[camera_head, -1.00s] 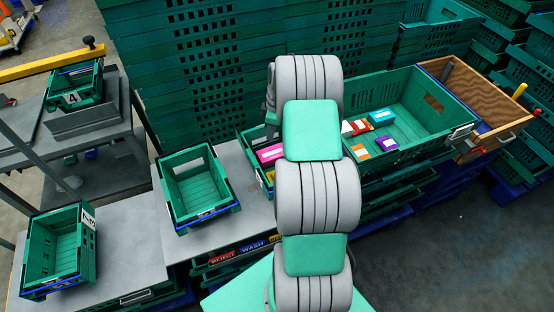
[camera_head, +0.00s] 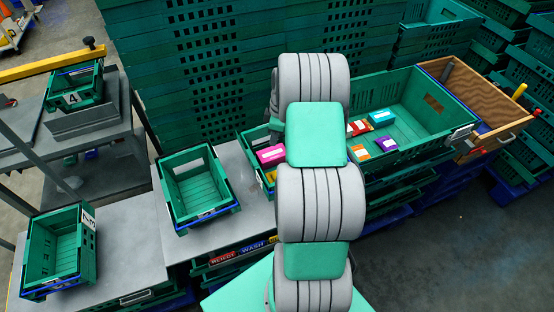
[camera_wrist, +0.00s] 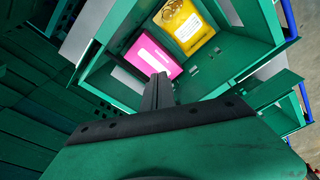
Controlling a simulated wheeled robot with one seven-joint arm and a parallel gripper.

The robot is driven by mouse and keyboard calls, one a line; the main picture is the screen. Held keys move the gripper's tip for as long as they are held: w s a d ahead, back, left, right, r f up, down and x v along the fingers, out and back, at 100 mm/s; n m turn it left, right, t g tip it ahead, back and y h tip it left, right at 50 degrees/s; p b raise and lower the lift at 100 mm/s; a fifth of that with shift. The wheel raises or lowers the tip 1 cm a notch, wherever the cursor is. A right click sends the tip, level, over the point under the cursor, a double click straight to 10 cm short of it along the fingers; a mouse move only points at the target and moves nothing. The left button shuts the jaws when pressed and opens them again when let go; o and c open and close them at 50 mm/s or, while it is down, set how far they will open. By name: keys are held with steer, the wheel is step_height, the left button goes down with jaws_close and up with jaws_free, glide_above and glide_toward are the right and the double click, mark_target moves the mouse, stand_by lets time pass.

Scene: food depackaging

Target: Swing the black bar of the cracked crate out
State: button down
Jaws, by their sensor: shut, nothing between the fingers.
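My gripper (camera_wrist: 158,92) shows in the wrist view with its narrow dark fingers together and nothing between them. It is over or close to a green crate (camera_wrist: 235,55) holding a pink package (camera_wrist: 147,56) and a yellow package (camera_wrist: 184,27). The fingertips appear near the pink package; I cannot tell whether they touch it. In the head view my arm hides the gripper and most of this crate (camera_head: 245,140); the pink package (camera_head: 271,156) shows beside the arm.
An empty green crate (camera_head: 198,187) with a blue bar stands on the grey table left of my arm. Another crate (camera_head: 60,250) stands at the far left. A large green crate (camera_head: 420,105) with several packages stands right. Stacked crates (camera_head: 190,60) wall off the back.

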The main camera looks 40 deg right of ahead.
steer(key=shift+f+b, duration=1.05)
steer(key=shift+f, duration=0.25)
steer(key=shift+w, duration=0.3)
steer(key=shift+w+r, duration=0.1)
